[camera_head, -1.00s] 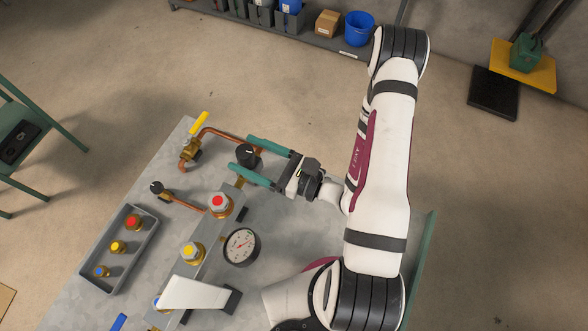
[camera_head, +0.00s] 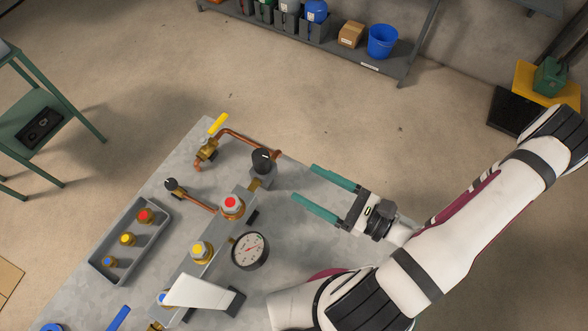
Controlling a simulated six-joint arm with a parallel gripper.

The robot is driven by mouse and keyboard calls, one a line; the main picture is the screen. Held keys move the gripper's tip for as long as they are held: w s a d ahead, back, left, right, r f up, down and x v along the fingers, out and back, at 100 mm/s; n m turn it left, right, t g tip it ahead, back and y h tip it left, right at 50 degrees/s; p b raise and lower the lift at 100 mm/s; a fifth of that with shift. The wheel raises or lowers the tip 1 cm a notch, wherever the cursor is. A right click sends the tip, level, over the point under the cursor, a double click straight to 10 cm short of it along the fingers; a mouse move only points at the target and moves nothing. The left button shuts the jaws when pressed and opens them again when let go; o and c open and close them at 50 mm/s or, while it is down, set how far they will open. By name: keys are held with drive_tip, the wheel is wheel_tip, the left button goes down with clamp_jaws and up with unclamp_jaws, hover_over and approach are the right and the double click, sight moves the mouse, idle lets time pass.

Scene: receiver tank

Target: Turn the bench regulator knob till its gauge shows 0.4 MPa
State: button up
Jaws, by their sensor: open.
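The black regulator knob (camera_head: 263,158) stands at the far end of the grey manifold block on the bench. The round white gauge (camera_head: 250,250) with a black rim sits beside the manifold, nearer to me. Its dial has a red needle, but the scale is too small to read. My gripper (camera_head: 303,183) has two green fingers spread wide with nothing between them. It is to the right of the knob, with a clear gap, and its fingers point left toward it.
Several capped fittings line the manifold, including a red one (camera_head: 232,206) and a yellow one (camera_head: 201,251). A yellow-handled valve (camera_head: 210,146) and a smaller black knob (camera_head: 171,184) join copper pipes. A grey tray (camera_head: 104,267) holds fittings. A white angled plate (camera_head: 199,293) stands in front.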

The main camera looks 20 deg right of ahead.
sight(252, 155)
drive_tip(key=w+d+n+g+y, duration=0.2)
drive_tip(key=w+n+g+y, duration=0.2)
drive_tip(key=w+n+g, duration=0.15)
drive_tip(key=shift+m, duration=0.55)
drive_tip(key=x, duration=0.9)
drive_tip(key=s+x, duration=0.1)
drive_tip(key=x, duration=0.4)
drive_tip(key=shift+a+r, duration=0.1)
drive_tip(key=shift+a, duration=0.35)
clamp_jaws()
